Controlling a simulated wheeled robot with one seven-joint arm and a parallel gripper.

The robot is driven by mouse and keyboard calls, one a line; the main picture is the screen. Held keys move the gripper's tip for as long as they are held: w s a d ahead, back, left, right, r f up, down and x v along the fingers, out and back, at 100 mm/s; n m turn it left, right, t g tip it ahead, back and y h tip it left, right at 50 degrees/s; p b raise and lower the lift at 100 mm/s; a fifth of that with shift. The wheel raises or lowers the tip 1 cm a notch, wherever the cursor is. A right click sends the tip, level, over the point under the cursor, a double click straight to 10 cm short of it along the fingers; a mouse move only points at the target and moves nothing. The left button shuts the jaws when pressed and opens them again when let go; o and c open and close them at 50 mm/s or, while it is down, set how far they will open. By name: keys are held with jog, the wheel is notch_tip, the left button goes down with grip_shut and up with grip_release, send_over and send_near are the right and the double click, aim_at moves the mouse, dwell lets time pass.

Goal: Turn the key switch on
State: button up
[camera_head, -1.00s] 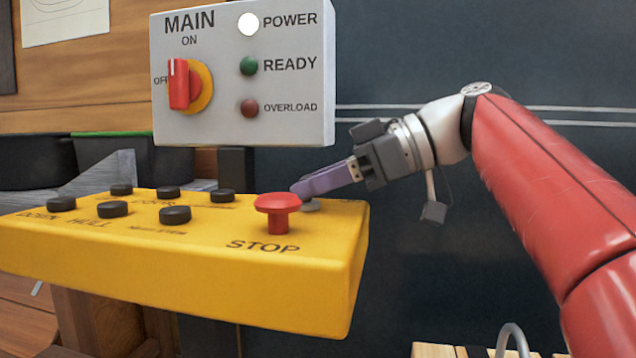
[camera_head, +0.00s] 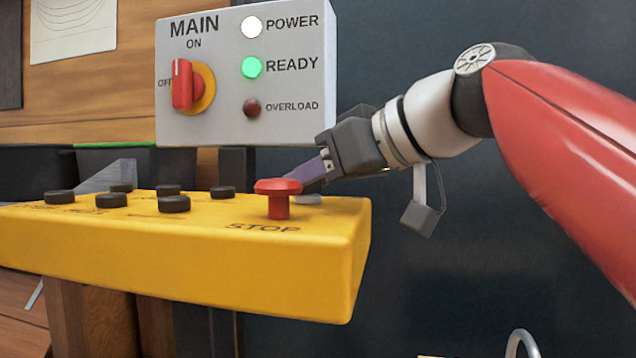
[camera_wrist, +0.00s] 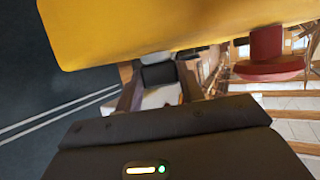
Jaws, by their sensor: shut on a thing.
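The key switch (camera_head: 308,199) is at the right end of the yellow console, behind the red STOP button; its pale grey base shows. My gripper (camera_head: 304,177) reaches it from the right, low over the console, partly hidden by the STOP button. In the wrist view, my gripper (camera_wrist: 159,84) has its two fingers on either side of a dark key head (camera_wrist: 158,75), shut on it. The grey collar of the key switch (camera_wrist: 154,58) shows just beyond. The key's angle is hard to tell.
The red STOP button (camera_head: 278,197) stands close to my fingers. Several black buttons (camera_head: 174,204) sit on the yellow console (camera_head: 180,265). A grey box has a red MAIN knob (camera_head: 182,84), a white POWER lamp, a lit green READY lamp (camera_head: 252,67) and a dull OVERLOAD lamp.

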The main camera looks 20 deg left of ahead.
jog(key=shift+m+t+h, duration=0.3)
jog(key=shift+m+t, duration=0.2)
jog(key=o, duration=1)
jog(key=shift+s+d, duration=0.1)
jog(key=v, duration=0.7)
jog(key=shift+d, duration=0.25)
jog(key=shift+s+r, duration=0.1)
